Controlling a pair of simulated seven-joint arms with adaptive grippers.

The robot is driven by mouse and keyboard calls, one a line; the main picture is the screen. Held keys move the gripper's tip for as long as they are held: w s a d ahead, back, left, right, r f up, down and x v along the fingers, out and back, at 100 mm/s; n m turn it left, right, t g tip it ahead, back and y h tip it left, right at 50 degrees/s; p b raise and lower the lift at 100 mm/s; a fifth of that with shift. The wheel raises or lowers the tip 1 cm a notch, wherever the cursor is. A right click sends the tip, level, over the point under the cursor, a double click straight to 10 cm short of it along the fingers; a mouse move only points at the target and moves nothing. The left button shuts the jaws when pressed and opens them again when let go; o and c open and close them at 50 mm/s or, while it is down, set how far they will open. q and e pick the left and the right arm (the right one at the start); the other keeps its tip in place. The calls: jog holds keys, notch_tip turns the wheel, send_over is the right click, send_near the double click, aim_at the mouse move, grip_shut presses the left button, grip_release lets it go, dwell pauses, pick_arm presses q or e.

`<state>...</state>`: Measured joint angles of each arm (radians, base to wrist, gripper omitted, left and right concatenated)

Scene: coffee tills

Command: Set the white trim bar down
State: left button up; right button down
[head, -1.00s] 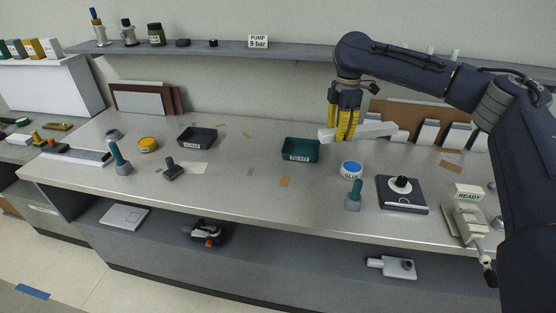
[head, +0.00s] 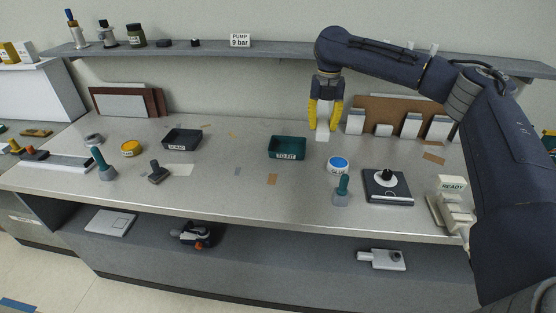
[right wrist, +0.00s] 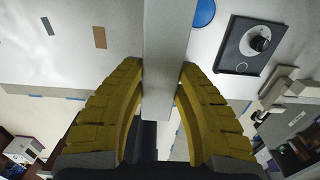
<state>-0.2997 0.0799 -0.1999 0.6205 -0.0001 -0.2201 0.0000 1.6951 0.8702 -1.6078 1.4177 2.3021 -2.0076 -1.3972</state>
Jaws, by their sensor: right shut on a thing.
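The white trim bar (head: 323,131) is in my right gripper (head: 325,108) at the back of the bench, right of the green TO FIT tray (head: 287,147). In the head view the bar looks foreshortened between the yellow fingers. In the right wrist view the bar (right wrist: 166,40) runs from the top edge down between the fingers of the right gripper (right wrist: 163,72), which close on its sides. Whether the bar touches the bench cannot be told. My left gripper is not in view.
Several white blocks (head: 411,125) stand by a brown board (head: 390,104) to the right. In front are a blue-lidded GLUE pot (head: 338,164), a green-handled tool (head: 342,188) and a black scale-like pad (head: 388,190). A shelf (head: 280,46) runs above. Bare bench lies front centre.

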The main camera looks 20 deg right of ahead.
aim_at(316, 177)
notch_tip(316, 177, down, 20)
jog(key=shift+r, duration=0.1)
dwell(0.6)
jog(key=c, duration=1.1)
grip_release()
jog(key=shift+o, duration=0.2)
notch_tip(316, 177, up, 11)
jog(key=shift+o, duration=1.1)
jog(key=shift+r, duration=0.45)
